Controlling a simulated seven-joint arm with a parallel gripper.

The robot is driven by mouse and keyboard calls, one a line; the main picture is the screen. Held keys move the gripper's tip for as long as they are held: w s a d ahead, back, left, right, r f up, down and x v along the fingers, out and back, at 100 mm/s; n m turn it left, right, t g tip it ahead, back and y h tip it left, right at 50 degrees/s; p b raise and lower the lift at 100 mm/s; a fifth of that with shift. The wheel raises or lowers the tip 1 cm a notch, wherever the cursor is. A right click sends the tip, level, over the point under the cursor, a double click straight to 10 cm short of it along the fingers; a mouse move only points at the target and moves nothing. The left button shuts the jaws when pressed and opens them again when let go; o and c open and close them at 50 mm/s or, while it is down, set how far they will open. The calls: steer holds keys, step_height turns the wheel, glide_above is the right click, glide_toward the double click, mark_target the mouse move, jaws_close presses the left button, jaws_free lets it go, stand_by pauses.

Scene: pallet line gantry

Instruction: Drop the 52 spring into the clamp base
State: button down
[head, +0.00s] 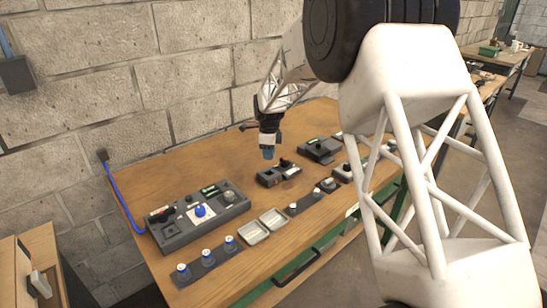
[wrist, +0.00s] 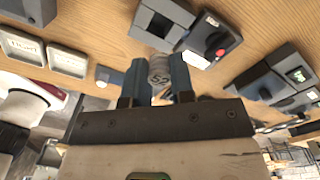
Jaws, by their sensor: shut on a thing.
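My gripper (wrist: 160,80) is shut on the 52 spring (wrist: 160,72), a grey ribbed cylinder marked "52" between the two blue fingers in the wrist view. In the head view my gripper (head: 268,153) hangs above the table, and the spring cannot be made out there. A dark grey block with a recessed top (wrist: 161,22), seemingly the clamp base, lies on the wood beyond the fingertips. It also shows in the head view (head: 269,179), below my gripper. A dark unit with a black and red knob (wrist: 213,40) sits right beside it. The spring appears apart from both.
More dark units (head: 319,151) stand to the right. Bare wood (head: 200,165) is free behind.

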mark_target(269, 168)
steer(key=shift+f, duration=0.2)
stand_by(0.4)
steer(key=shift+f, duration=2.85)
steer(key=shift+f, duration=0.55)
steer(key=shift+c, duration=2.1)
jaws_free()
steer(key=shift+r, duration=0.15)
steer(key=shift+r, duration=3.3)
